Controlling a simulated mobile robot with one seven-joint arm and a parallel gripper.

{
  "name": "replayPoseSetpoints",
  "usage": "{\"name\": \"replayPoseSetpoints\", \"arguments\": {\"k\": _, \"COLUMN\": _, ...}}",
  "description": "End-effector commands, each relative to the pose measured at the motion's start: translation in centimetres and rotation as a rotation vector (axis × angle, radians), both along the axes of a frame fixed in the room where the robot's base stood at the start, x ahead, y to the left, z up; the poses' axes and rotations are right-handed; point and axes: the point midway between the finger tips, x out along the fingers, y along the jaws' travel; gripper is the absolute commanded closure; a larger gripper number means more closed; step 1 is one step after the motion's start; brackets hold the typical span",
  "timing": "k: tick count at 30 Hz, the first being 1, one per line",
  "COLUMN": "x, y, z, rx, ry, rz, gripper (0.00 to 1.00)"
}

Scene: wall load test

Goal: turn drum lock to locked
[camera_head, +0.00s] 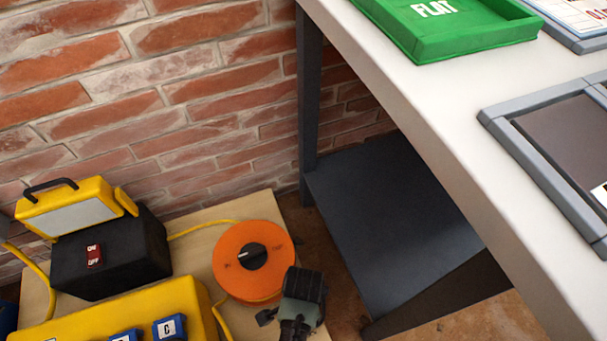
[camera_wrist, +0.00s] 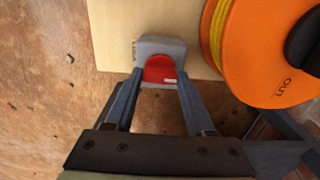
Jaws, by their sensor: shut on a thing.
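The orange cable drum (camera_head: 253,262) lies on a light wooden board, with a dark round knob (camera_head: 252,256) at its middle. In the wrist view the drum (camera_wrist: 265,65) shows yellow cable at its edge and the word "OUT". Beside it, at the board's edge, is a small grey block with a red part (camera_wrist: 160,69) bearing a small pale label; I take this for the drum lock, but its marking is unreadable. My gripper (camera_wrist: 159,76) is shut on the red part, one finger on each side. In the head view my wrist hides the lock.
A yellow work lamp (camera_head: 70,208) on a black box with an on/off switch (camera_head: 94,256) stands left of the drum. A yellow box (camera_head: 130,312) with blue sockets is in front. A white table (camera_head: 440,100) is at right, above a dark shelf (camera_head: 395,220).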

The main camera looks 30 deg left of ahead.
Motion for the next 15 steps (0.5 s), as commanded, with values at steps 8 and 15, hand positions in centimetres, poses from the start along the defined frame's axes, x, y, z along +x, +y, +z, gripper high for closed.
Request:
{"name": "replayPoseSetpoints", "arguments": {"k": 8, "x": -0.07, "y": -0.04, "z": 0.26, "rx": -0.002, "ry": 0.003, "rz": 0.057, "gripper": 1.0}}
{"name": "replayPoseSetpoints", "arguments": {"k": 15, "x": -0.1, "y": -0.08, "z": 0.49, "rx": -0.001, "ry": 0.005, "rz": 0.216, "gripper": 1.0}}
